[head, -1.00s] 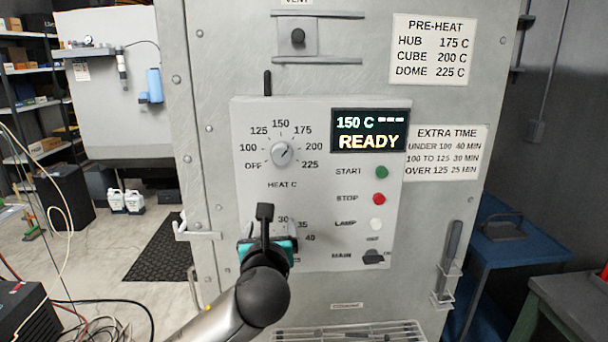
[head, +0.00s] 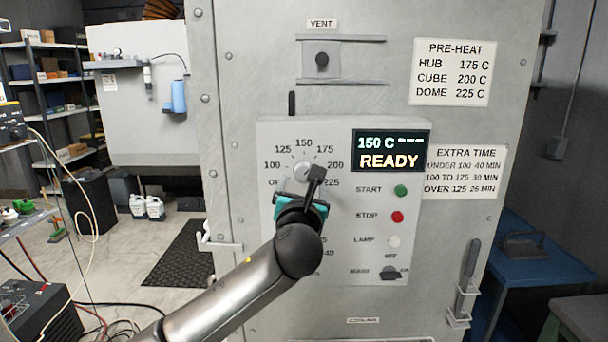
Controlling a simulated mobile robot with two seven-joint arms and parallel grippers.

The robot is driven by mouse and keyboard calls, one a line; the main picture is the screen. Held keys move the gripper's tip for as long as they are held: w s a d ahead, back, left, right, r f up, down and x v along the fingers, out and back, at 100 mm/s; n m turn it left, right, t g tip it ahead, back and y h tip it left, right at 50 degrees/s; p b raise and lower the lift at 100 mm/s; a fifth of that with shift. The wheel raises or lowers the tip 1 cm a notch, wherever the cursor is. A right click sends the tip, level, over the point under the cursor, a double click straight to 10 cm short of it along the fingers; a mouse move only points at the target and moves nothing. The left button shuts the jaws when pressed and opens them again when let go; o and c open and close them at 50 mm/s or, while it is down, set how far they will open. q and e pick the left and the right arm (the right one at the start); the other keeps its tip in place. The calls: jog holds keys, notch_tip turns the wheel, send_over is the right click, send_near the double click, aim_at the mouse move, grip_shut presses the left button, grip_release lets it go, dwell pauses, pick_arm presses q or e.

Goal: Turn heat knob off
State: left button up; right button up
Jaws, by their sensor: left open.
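The heat knob (head: 301,168) is a round grey dial on the oven's control panel (head: 277,140). Numbers from 100 to 225 ring it, and the OFF mark at its lower left is partly covered. My left gripper (head: 315,176) is open, in front of the knob's lower right edge, and hides part of the knob. I cannot tell whether it touches the knob. The knob's pointer is not clear now. The display (head: 390,151) reads 150 C and READY. My right gripper is not in view.
Right of the knob are the green start button (head: 400,191), red stop button (head: 397,217), white lamp (head: 394,241) and main switch (head: 390,273). My left arm covers the lower dial. A vent slider (head: 321,59) sits above, and a handle-like tool (head: 470,268) hangs at right.

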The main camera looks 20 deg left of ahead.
aim_at(304, 175)
pick_arm(q)
jog(key=shift+x, duration=3.45)
grip_shut()
